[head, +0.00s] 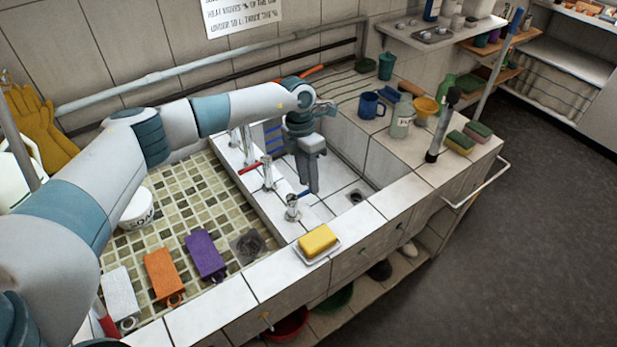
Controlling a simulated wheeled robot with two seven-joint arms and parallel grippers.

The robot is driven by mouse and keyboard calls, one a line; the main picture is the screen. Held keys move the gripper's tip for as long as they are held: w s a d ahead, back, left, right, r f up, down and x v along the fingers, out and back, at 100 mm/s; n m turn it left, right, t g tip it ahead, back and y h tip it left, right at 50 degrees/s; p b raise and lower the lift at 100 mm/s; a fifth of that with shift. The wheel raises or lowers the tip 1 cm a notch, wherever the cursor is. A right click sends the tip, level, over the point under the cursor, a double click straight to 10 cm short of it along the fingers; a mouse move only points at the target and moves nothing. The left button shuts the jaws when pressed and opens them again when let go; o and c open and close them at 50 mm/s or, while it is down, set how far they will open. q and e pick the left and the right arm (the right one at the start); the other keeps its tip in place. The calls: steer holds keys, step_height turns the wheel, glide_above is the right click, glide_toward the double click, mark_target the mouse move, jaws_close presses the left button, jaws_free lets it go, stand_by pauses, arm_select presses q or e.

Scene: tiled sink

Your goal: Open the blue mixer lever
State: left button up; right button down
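The blue mixer lever (304,193) is a short blue handle. It sticks out from the top of a small chrome mixer (292,208) on the tiled ledge between the two basins. My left gripper (314,187) points down over the right basin, with its fingertips right by the lever's free end. I cannot tell whether they touch it. The fingers overlap in this view, so their gap is hidden. A second chrome mixer (267,172) with a red lever (250,169) stands just behind. My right gripper is not in view.
A yellow sponge (318,240) lies on a dish at the front ledge. Purple (205,255), orange (163,273) and white blocks lie in the left mosaic basin.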

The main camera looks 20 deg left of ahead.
arm_select(q)
steer(key=shift+f, duration=0.5)
jaws_close()
